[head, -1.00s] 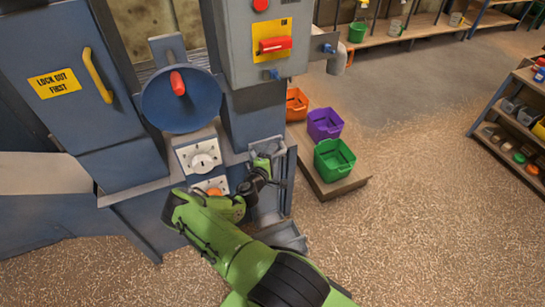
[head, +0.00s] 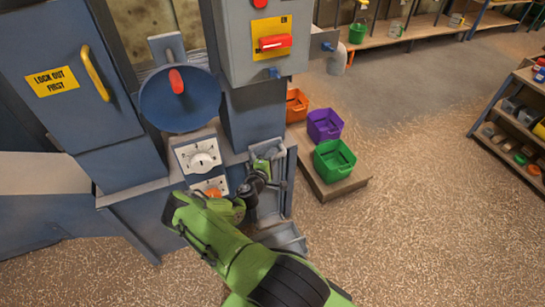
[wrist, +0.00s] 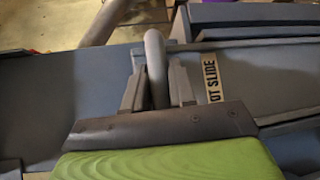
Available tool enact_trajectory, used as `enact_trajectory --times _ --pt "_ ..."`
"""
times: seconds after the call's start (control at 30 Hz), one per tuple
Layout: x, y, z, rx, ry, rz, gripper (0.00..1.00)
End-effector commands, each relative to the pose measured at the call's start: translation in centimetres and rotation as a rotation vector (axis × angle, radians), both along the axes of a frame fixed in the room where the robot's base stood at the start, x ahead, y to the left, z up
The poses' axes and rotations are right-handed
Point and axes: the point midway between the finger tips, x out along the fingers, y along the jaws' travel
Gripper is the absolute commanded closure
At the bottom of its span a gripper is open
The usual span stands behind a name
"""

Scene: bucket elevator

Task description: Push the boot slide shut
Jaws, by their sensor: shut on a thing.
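The boot slide's label (wrist: 212,80) shows in the wrist view, reading "OT SLIDE" with its start hidden. A rounded grey handle bar (wrist: 154,50) stands just left of the label. My gripper (wrist: 157,88) has its two fingers on either side of this bar and is shut on it. In the head view my gripper (head: 262,172) is down at the grey recess at the elevator's lower right, partly hidden by my own wrist. How far the slide stands open cannot be told.
A dial panel (head: 198,153) and a blue round cover (head: 180,100) are left of my gripper. A grey box with a red switch (head: 274,42) is above. A grey chute (head: 288,238) juts out below. Green (head: 334,160), purple and orange bins stand right. Grain-strewn floor lies open beyond.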

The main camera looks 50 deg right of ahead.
Motion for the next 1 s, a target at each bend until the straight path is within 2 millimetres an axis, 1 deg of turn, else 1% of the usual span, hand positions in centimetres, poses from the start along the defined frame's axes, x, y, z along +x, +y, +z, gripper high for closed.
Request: enact_trajectory --times 0.03,0.1,0.2,0.3,0.57,0.6,0.7,0.93,1.0 --pt "-0.1 0.1 -1.8 0.006 0.002 -0.001 1.00" --pt "-0.1 0.1 -3.2 0.007 0.002 -0.001 1.00" --pt "-0.1 0.1 -4.7 0.008 0.002 -0.001 1.00" --pt "-0.1 0.1 -5.2 0.009 0.002 -0.001 1.00" --pt "-0.2 0.2 -5.2 0.016 0.003 -0.001 1.00" --pt "-0.2 0.2 -5.2 0.015 0.004 -0.001 0.69" --pt "-0.1 0.2 -5.1 0.013 0.003 -0.001 0.54" --pt "-0.1 0.2 -4.9 0.008 0.002 0.000 0.54" --pt "-0.2 0.6 -4.7 0.009 0.002 0.000 0.54"
